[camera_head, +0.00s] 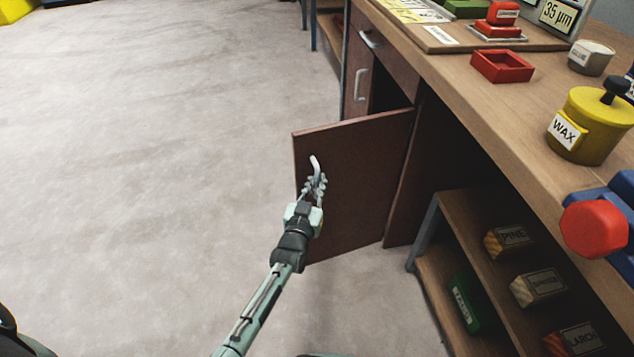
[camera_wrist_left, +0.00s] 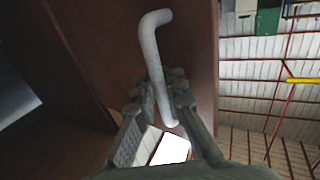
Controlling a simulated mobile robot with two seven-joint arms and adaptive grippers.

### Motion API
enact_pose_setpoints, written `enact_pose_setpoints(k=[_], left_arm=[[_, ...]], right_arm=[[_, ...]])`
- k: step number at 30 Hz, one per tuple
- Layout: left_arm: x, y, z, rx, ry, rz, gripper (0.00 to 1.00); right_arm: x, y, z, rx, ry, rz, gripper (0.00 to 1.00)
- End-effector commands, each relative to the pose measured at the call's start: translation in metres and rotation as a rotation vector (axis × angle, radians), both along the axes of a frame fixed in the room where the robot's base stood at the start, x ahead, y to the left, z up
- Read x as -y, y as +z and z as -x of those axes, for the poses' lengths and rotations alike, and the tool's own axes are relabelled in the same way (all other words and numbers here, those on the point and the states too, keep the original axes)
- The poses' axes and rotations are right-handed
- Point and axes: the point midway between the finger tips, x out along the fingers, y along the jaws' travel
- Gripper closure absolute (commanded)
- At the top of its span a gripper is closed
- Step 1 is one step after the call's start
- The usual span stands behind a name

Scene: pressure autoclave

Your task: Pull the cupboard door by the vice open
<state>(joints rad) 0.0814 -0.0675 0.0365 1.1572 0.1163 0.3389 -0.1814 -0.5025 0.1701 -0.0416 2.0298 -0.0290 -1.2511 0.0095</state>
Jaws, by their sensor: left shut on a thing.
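The cupboard door (camera_head: 360,170) is brown and stands swung well out from the workbench, with the dark cupboard opening behind it. Its pale bar handle (camera_head: 314,162) is near the door's free edge. My left gripper (camera_head: 317,184) is at the handle, with its fingers on either side of the bar and shut on it. In the left wrist view the handle (camera_wrist_left: 152,60) runs down between the fingertips (camera_wrist_left: 160,95), with the door's brown face behind. The blue vice (camera_head: 612,200) with a red round end sits on the bench at the right. My right gripper is not in view.
The bench top (camera_head: 540,110) holds a yellow wax pot (camera_head: 590,125), a red tray (camera_head: 502,66) and other items. Below it, an open shelf (camera_head: 470,225) with labelled wood blocks stands right of the door. Another handled door (camera_head: 360,84) is farther back. The floor (camera_head: 150,150) at left is clear.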

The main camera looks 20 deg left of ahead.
Motion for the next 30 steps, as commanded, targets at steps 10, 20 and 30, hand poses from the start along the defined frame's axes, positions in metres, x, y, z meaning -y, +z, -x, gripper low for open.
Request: enact_pose_setpoints(k=[10,20,30], left_arm=[[-0.0050,-0.0011,0.0013,0.000,0.007,-0.004,1.00],[-0.0037,-0.0010,0.0010,0.000,0.005,-0.003,0.80],[-0.0034,-0.0003,0.0011,0.001,0.003,-0.002,0.80]], right_arm=[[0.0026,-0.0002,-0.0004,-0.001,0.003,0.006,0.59],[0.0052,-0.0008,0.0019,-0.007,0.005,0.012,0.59],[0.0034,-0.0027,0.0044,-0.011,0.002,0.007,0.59]])
